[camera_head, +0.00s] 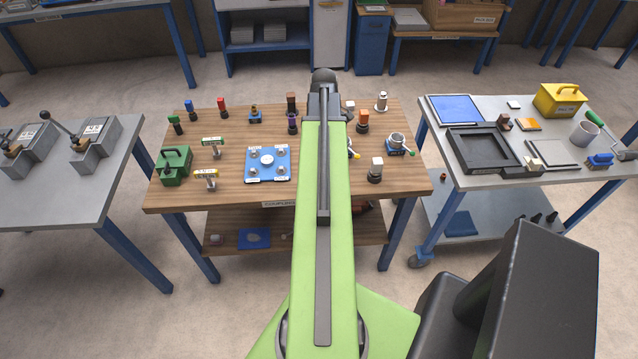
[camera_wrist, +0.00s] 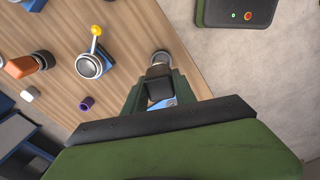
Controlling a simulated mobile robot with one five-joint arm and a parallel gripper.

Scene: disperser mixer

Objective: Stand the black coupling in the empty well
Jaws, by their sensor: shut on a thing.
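My gripper (camera_wrist: 160,84) is shut on a dark block-like piece, which looks like the black coupling (camera_wrist: 159,91), in the wrist view. A grey round end shows just beyond the fingertips, and a bit of blue lies between the fingers; I cannot tell whether either belongs to the held piece. In the head view my arm hides the fingertips and the piece. A blue plate (camera_head: 249,176) with several pale round fittings and white labels lies on the wooden bench, left of my arm. I cannot tell which well is empty.
A purple ring (camera_wrist: 87,103) shows in the wrist view. Grey tables stand left and right.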

